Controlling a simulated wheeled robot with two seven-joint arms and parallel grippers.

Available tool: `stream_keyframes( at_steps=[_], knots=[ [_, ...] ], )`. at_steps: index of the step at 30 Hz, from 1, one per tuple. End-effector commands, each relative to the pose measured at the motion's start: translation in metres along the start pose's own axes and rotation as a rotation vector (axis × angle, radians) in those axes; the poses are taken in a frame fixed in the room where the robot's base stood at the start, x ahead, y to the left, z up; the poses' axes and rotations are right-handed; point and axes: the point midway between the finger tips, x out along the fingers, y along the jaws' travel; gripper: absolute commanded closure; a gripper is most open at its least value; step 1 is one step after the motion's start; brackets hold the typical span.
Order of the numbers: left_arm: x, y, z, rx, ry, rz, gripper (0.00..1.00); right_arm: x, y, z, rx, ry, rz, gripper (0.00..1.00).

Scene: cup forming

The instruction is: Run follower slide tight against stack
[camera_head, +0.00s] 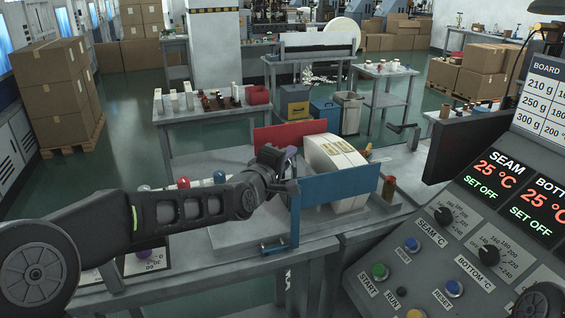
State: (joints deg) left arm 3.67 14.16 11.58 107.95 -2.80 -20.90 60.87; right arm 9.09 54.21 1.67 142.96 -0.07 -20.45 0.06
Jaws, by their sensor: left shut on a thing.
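The stack (326,150), a pale block of flat blanks with small printed marks, stands on the grey bench between a red plate (281,136) behind it and a blue plate (347,186) in front. I take the blue plate, with its blue upright at the left end, as the follower slide. My left gripper (287,176) reaches in from the left and is shut at the blue plate's left end; its fingertips are partly hidden. The blue plate covers the stack's near lower part, so any gap between them cannot be told. My right gripper is out of view.
A control panel (470,235) with a dark screen fills the right side. Coloured knobs (183,182) stand on the bench behind my left arm. A small table (205,113) with cups and a red bin is behind. Cartons are stacked at back left and right.

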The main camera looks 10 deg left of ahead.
Motion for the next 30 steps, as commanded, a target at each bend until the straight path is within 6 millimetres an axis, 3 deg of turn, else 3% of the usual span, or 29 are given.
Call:
stream_keyframes(
  at_steps=[4, 5, 12, 23, 30],
  knots=[
    [0.0, -0.001, 0.0, 0.0, -0.001, -0.003, 1.0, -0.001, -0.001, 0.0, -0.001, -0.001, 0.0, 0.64],
    [0.0, -0.001, 0.0, 0.0, 0.0, -0.003, 0.85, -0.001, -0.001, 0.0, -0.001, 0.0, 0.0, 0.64],
    [0.0, -0.001, -0.001, -0.001, 0.0, -0.002, 0.66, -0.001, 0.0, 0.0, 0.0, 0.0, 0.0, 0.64],
    [-0.005, -0.001, -0.001, -0.001, 0.001, -0.001, 0.66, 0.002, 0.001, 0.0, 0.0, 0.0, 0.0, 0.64],
    [-0.036, -0.002, -0.001, 0.002, 0.002, 0.002, 0.66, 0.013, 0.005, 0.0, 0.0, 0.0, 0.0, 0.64]
  ],
)
